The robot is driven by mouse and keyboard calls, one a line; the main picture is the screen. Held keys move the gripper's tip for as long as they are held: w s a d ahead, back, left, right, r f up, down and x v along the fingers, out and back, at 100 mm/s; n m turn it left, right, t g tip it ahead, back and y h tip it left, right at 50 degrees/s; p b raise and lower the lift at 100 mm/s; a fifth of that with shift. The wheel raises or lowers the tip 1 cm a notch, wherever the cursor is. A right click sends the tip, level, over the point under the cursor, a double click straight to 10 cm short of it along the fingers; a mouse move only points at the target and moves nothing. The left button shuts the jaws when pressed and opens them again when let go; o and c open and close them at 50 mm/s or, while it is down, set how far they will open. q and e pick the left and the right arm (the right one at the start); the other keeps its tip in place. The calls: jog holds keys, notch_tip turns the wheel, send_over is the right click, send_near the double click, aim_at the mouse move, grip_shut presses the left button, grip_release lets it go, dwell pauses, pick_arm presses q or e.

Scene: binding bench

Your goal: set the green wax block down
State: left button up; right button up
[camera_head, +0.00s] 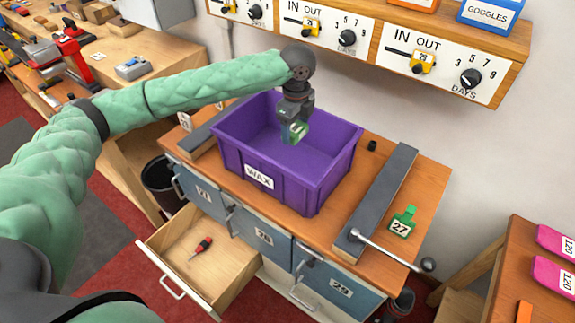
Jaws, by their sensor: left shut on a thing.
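My left gripper (295,131) points down over the open purple bin labelled WAX (312,190). It is shut on the green wax block (292,133), which shows just below the fingers. The block appears to be at about the level of the bin's opening, in front of its inner back wall; its exact height above the bin floor I cannot tell. The bin stands upright on the wooden bench top (425,185). My right gripper is not in view.
Dark bars (378,200) flank the bin on the bench. An open drawer (215,255) holds a red screwdriver (201,247). A shelf with dials (440,62) hangs behind.

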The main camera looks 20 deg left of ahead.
pick_arm(q)
notch_tip(320, 180, down, 5)
jog(key=b, duration=0.1)
jog(key=p, duration=0.2)
send_over(294, 170)
notch_tip(294, 170, down, 5)
jog(key=shift+f, duration=0.15)
jog(key=shift+f+p, duration=0.6)
jog(key=shift+f, duration=1.5)
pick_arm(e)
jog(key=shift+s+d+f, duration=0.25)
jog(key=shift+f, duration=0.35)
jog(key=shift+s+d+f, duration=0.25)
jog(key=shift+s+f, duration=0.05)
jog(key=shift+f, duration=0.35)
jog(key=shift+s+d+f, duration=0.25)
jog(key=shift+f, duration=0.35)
pick_arm(q)
jog(key=shift+f, duration=0.1)
jog(key=o, duration=1)
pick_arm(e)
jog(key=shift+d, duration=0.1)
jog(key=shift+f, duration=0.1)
